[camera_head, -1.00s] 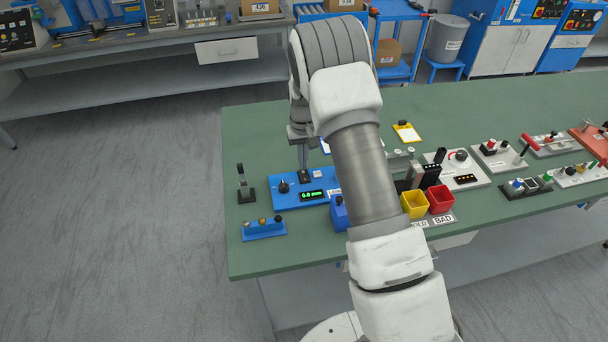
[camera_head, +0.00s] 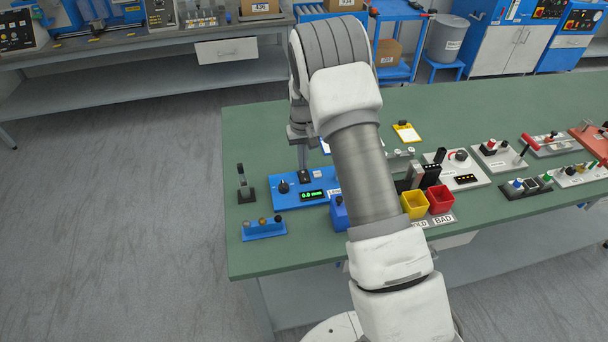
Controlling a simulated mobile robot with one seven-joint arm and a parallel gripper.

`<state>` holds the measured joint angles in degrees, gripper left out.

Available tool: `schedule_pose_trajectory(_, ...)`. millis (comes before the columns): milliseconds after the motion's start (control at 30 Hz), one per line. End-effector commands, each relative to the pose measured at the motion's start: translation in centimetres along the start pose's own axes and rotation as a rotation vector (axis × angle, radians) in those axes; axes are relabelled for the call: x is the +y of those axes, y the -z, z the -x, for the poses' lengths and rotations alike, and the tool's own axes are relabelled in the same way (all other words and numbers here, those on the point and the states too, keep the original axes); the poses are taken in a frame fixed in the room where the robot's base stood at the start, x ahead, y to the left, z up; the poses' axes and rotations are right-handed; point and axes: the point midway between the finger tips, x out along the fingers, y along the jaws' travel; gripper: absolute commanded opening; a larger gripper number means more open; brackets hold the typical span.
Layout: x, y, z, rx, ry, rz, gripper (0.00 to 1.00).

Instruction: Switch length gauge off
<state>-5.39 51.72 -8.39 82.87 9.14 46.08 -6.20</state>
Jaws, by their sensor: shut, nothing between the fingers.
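The length gauge is a blue box (camera_head: 290,201) at the left of the green table, partly hidden behind my arm. Its small display (camera_head: 312,195) is lit with green figures. A black knob (camera_head: 284,187) sits on its left part. A small black switch block (camera_head: 305,176) stands at its back edge. My gripper (camera_head: 303,167) points down right at this switch block, its fingers shut and empty. Whether the fingertips touch the switch is too small to tell.
A black stand (camera_head: 244,190) and a blue rack (camera_head: 263,229) with small pegs are left of the gauge. Yellow (camera_head: 414,205) and red (camera_head: 440,199) bins stand right of my arm. Several control panels fill the table's right side. The back left of the table is clear.

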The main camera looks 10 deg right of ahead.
Motion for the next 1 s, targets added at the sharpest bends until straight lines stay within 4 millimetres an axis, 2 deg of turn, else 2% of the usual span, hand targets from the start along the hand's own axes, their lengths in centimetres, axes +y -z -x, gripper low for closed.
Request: schedule_pose_trajectory(1000, 0.0, 0.0, -1.3, 0.0, 0.0, 0.0, 0.0)
